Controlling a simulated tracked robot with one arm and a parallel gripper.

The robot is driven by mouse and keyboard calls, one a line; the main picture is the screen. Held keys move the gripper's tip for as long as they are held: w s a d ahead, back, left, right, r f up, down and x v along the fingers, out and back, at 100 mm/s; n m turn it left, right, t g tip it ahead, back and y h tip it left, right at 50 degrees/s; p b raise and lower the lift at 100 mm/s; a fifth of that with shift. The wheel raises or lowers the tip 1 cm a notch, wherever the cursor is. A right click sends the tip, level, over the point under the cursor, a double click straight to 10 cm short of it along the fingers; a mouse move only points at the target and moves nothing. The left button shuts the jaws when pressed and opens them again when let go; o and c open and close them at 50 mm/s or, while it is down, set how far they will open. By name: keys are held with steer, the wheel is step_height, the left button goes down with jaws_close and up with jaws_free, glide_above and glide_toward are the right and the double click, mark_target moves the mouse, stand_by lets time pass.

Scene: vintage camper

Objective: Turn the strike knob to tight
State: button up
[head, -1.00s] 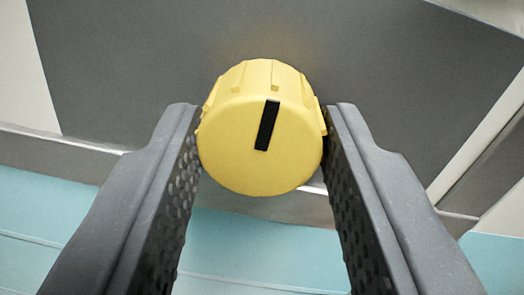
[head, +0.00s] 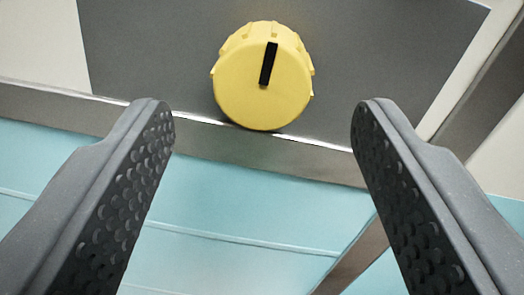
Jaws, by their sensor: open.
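The strike knob (head: 255,95) is a yellow, ribbed round knob with a black pointer line on its face. It is mounted on a dark grey panel (head: 370,60) at the top middle of the head view. The black line points up, leaning slightly right in the picture. My gripper (head: 262,115) is open, with its two grey, dimpled fingers set wide apart, one on each side of the knob. Neither finger touches the knob; there is clear space on both sides. No markings for tight are readable on the panel.
A metal strip (head: 215,143) runs along the panel's lower edge. Below it are pale blue boards (head: 230,215) with thin seams. A brown-grey bar (head: 355,258) slants at the lower right. Cream surfaces (head: 30,45) flank the panel.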

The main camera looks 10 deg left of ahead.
steer(key=p+v, duration=0.1)
steer(key=v, duration=0.9)
steer(key=shift+s, duration=0.35)
steer(key=shift+d+f, duration=0.1)
steer(key=s+d+r+m+h, duration=0.15)
steer(key=d+r, duration=0.25)
steer(key=r, duration=0.4)
steer(key=d+r+m+h, duration=0.1)
steer(key=d+r+h, duration=0.15)
steer(key=r, duration=0.65)
steer(key=s+d+r+m+h, duration=0.1)
steer(key=d+r, duration=0.3)
steer(key=r, duration=0.4)
steer(key=s+d+r+m, duration=0.1)
steer(key=s+d+r, duration=0.2)
steer(key=s+r, duration=0.3)
steer(key=s+d+r+g, duration=0.1)
steer(key=s+d+r, duration=0.2)
steer(key=s+r, duration=0.3)
steer(key=s+d+r+m+h, duration=0.1)
steer(key=s+d+r, duration=0.1)
steer(key=s+r, duration=0.5)
steer(key=shift+s+d+m+g, duration=0.35)
steer(key=shift+s+d+g, duration=0.05)
steer(key=shift+s, duration=0.2)
